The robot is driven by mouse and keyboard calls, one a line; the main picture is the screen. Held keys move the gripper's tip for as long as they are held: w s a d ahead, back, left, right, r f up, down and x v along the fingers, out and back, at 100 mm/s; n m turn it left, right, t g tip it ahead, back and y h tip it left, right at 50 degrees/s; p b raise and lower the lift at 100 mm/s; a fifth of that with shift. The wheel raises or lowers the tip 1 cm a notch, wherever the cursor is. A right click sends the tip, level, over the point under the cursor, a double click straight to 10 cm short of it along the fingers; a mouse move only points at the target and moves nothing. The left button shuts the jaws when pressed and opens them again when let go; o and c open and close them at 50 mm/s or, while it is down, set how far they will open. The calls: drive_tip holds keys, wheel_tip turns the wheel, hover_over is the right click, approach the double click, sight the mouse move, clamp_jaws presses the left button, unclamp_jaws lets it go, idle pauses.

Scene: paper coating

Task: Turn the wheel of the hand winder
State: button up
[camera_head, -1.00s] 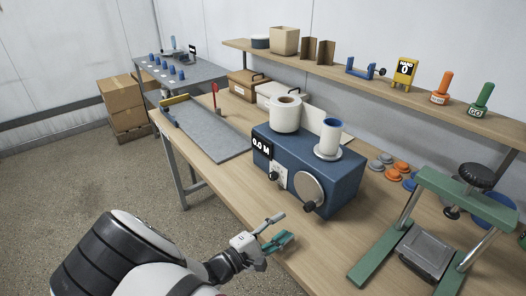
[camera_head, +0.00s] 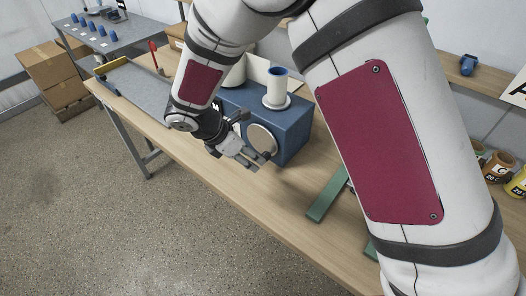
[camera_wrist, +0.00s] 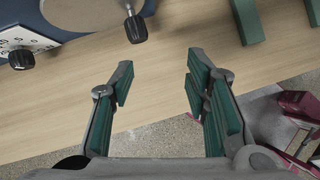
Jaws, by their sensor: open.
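The hand winder is a blue box (camera_head: 294,132) on the table, with a white spool (camera_head: 276,92) on top. Its wheel is a round grey disc (camera_head: 261,138) on the front face, partly behind my gripper. In the wrist view the wheel's lower part (camera_wrist: 82,14) shows at the top, with a black handle knob (camera_wrist: 136,29) at its right edge. My gripper (camera_head: 254,163) is in front of the wheel, low on the front side. In the wrist view my gripper (camera_wrist: 160,70) is open and empty, and the knob lies beyond the fingertips, apart from them.
A black dial knob (camera_wrist: 21,59) sits left of the wheel. A green frame (camera_head: 328,196) stands to the right on the table, also at the wrist view's upper right (camera_wrist: 248,22). A grey board (camera_head: 140,90) lies to the left. The wooden table (camera_head: 245,200) is clear in front.

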sight(263, 156)
wheel_tip(263, 156, up, 6)
drive_tip(key=w+n+y, duration=0.2)
drive_tip(key=n, duration=0.1)
drive_tip(key=p+x, duration=0.2)
drive_tip(key=x, duration=1.1)
drive_tip(key=shift+w+a+f, duration=0.1)
drive_tip(key=shift+f, duration=0.15)
clamp_jaws()
